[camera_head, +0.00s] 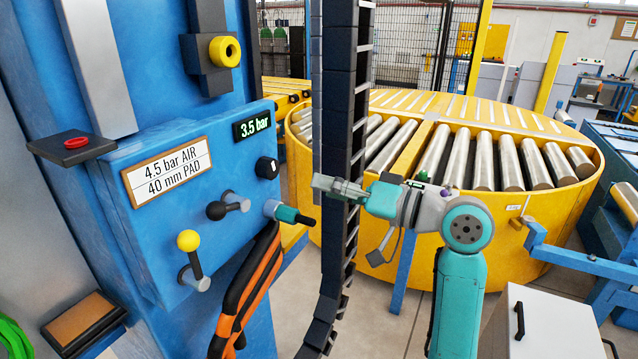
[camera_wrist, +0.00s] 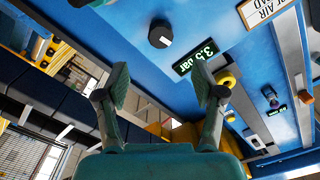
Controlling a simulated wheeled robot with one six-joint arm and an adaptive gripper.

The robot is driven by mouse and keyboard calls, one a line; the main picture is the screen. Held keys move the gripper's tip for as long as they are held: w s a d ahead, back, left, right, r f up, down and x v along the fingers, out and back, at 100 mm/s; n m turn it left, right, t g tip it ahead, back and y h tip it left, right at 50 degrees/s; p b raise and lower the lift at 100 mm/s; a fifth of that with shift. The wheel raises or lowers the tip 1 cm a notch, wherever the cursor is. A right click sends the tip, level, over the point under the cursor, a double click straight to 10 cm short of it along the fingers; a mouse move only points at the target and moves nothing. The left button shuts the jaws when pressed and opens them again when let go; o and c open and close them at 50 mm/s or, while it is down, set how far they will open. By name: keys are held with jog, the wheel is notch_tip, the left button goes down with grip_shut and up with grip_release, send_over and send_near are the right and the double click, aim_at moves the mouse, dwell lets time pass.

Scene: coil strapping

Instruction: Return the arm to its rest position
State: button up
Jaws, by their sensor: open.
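My gripper (camera_head: 324,187) is at the end of my teal arm in the middle of the head view, pointing left toward the blue control panel (camera_head: 158,250). In the wrist view my gripper (camera_wrist: 162,82) has its two fingers spread, with nothing between them. It is clear of the panel's black knob (camera_head: 267,168) and of the green-tipped air fitting (camera_head: 290,213). My arm is bent, with its forearm rising from the bottom of the head view. The gripper's exact distance from the panel cannot be told.
A black cable chain (camera_head: 338,120) hangs close by the gripper. The pressure display (camera_head: 252,126) reads 3.5 bar beside a label (camera_head: 167,172) for 4.5 bar air. A yellow roller turntable (camera_head: 480,235) stands behind my arm. Orange hoses (camera_head: 246,290) hang below the panel.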

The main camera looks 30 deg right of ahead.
jog(key=s+a+f+m+t+h, duration=0.1)
jog(key=s+f+m+h, duration=0.2)
jog(key=f, duration=0.7)
jog(key=s+a+f+m+h, duration=0.1)
jog(key=s+f+h, duration=0.3)
jog(key=f, duration=0.7)
jog(key=s+a+f+m+t+h, duration=0.15)
jog(key=s+f, duration=0.35)
jog(key=f, duration=0.5)
jog(key=s+a+f+n+g+h, duration=0.1)
jog(key=s+f, duration=0.2)
jog(key=s, duration=0.5)
jog(key=s+a+f+g+h, duration=0.1)
jog(key=s+f+h, duration=0.15)
jog(key=s, duration=0.55)
jog(key=s+a+r+n+y, duration=0.1)
jog(key=s+n, duration=0.4)
jog(key=s, duration=1)
jog(key=shift+s+a+r, duration=0.2)
jog(key=shift+a+r, duration=0.05)
jog(key=shift+r, duration=0.3)
